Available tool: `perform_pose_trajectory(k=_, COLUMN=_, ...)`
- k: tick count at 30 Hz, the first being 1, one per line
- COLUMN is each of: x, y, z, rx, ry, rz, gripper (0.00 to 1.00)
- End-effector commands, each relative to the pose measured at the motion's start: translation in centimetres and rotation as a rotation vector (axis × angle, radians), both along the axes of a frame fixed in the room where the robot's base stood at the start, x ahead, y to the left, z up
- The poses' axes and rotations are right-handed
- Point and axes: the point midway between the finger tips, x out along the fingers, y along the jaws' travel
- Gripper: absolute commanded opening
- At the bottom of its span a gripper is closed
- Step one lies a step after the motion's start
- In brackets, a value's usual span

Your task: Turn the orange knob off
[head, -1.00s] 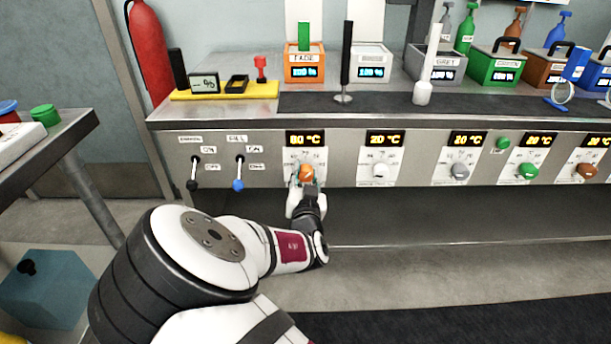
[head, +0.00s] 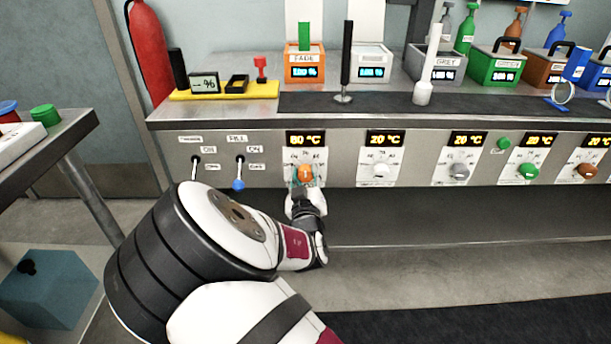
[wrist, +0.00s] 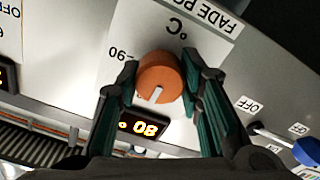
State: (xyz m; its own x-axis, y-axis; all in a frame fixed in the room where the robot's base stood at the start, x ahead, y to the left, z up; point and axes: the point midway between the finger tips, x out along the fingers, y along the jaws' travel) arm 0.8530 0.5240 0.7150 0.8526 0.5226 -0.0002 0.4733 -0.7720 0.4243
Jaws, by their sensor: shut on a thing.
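The orange knob (head: 305,173) sits on the front panel of the steel bench, below a lit display (head: 305,139) that seems to read 80 °C. In the wrist view the orange knob (wrist: 158,78) is a round cap with a white pointer mark directed toward the display (wrist: 143,126). My gripper (head: 305,186) reaches the panel from below. In the wrist view my gripper (wrist: 160,80) has its green-padded fingers on both sides of the knob, shut on it. The fingers hide part of the dial's printed scale.
White (head: 381,170), grey (head: 460,171), green (head: 528,171) and brown-orange (head: 587,170) knobs line the panel to the right. Open floor lies below the bench.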

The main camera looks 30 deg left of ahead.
Motion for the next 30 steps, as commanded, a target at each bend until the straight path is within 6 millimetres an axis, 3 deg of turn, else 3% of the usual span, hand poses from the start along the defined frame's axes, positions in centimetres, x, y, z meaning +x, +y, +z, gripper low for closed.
perform_pose_trajectory(k=30, x=-0.1, y=0.12, z=-0.05, rx=-0.822, ry=-0.505, rz=0.002, gripper=0.06)
